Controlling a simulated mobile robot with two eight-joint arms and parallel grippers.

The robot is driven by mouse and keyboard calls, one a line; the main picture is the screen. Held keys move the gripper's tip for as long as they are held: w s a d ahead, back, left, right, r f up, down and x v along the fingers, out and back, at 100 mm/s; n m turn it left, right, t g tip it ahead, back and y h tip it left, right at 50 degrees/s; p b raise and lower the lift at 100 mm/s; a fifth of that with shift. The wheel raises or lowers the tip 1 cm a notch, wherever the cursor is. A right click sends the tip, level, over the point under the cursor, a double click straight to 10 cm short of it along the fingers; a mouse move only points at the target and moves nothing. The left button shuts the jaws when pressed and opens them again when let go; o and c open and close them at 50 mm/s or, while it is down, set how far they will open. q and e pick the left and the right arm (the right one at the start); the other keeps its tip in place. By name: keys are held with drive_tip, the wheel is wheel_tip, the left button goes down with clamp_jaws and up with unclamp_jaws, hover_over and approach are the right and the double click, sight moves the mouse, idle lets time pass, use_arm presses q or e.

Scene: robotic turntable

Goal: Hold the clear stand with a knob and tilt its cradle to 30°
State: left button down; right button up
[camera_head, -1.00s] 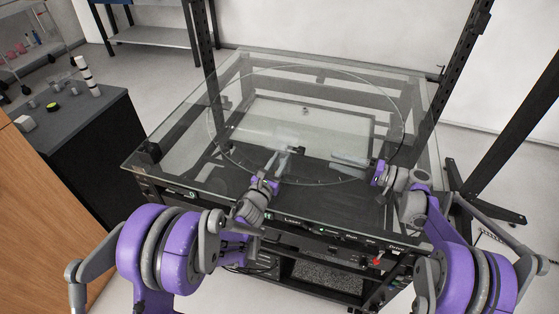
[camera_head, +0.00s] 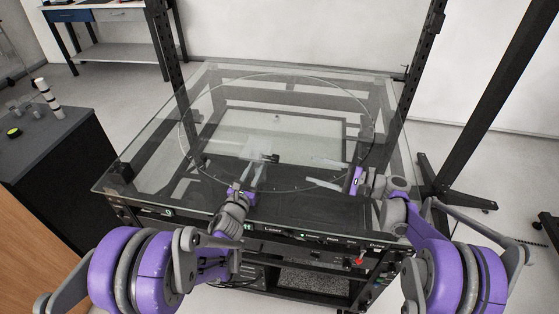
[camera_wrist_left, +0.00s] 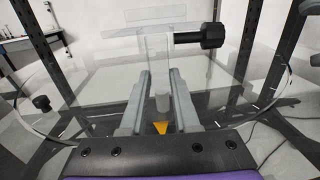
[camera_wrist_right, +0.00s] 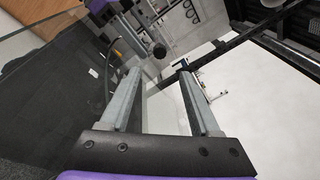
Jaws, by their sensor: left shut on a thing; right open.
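The clear stand (camera_wrist_left: 156,48) stands upright on the glass turntable in the left wrist view. Its black knob (camera_wrist_left: 212,36) sticks out to the right on a dark shaft. The clear cradle (camera_wrist_left: 118,33) spans the top; its exact tilt is hard to read. My left gripper (camera_wrist_left: 159,76) is shut on the stand, one finger on each side of its lower part. In the head view the stand (camera_head: 259,147) is faint beyond my left gripper (camera_head: 254,172). My right gripper (camera_head: 322,161) is open and empty, its fingers pointing left toward the knob (camera_wrist_right: 159,50), which shows just beyond its fingertips.
The large round glass plate (camera_head: 215,96) lies over a square glass-topped frame (camera_head: 120,170) with a control panel (camera_head: 300,236) at the front. Black uprights (camera_head: 165,50) rise behind it. The plate around the stand looks clear. A dark cabinet (camera_head: 55,145) stands at left.

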sight(278, 160)
drive_tip(key=shift+m, duration=0.6)
drive_tip(key=x, duration=1.2)
drive_tip(key=shift+c, duration=0.2)
clamp_jaws()
